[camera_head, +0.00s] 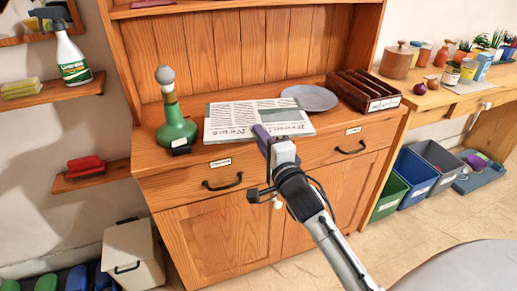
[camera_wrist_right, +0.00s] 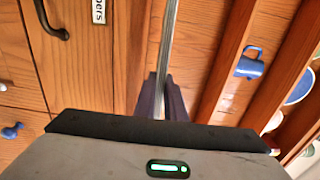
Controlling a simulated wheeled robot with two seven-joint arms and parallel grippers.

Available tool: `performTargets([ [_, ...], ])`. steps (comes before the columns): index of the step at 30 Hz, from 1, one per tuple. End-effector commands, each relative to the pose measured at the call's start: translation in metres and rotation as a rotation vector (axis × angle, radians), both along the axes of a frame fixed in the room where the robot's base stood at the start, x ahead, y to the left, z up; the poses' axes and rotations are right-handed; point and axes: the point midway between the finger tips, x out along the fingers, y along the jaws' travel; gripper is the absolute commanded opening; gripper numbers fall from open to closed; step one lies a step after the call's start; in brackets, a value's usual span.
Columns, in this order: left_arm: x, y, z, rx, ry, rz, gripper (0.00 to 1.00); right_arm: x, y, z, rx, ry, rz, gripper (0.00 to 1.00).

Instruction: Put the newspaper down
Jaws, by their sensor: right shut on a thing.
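The newspaper (camera_head: 250,117) is a flat, folded grey-white sheet with a large headline. It is level at the wooden hutch's counter (camera_head: 335,123), between the green bottle and the plate. I cannot tell whether it rests on the wood or is just above it. My right gripper (camera_head: 268,139) is shut on the newspaper's near edge, at the counter's front. In the right wrist view the newspaper (camera_wrist_right: 168,50) shows edge-on as a thin grey strip between the purple fingers (camera_wrist_right: 161,98). My left gripper is not in view.
Labelled drawers with black handles (camera_head: 222,182) are below. Some bare counter shows at the front right.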

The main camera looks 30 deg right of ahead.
Motion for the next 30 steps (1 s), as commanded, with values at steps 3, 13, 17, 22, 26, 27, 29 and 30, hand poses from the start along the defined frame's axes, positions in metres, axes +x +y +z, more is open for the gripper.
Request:
performTargets([
  [3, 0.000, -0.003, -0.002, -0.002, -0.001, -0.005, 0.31, 0.000, 0.000, -0.011, -0.001, -0.004, 0.000, 0.00],
  [13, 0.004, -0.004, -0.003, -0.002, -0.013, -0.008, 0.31, 0.000, 0.001, -0.047, 0.000, -0.005, 0.002, 0.00],
  [17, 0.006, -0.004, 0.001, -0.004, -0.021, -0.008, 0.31, 0.000, 0.001, -0.046, -0.001, -0.006, 0.002, 0.00],
  [22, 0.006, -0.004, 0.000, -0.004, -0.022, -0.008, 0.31, 0.000, 0.001, -0.049, 0.000, -0.005, 0.002, 0.00],
  [26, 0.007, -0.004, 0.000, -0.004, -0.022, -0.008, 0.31, 0.000, 0.001, -0.051, 0.001, -0.002, 0.001, 0.22],
  [27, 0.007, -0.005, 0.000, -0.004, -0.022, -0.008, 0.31, 0.000, 0.001, -0.051, 0.001, -0.002, 0.001, 0.28],
  [29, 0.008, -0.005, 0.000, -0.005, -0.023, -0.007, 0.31, 0.000, 0.001, -0.051, 0.001, -0.002, 0.001, 0.29],
  [30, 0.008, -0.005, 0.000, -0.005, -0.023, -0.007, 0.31, 0.000, 0.001, -0.051, 0.001, -0.002, 0.002, 0.29],
])
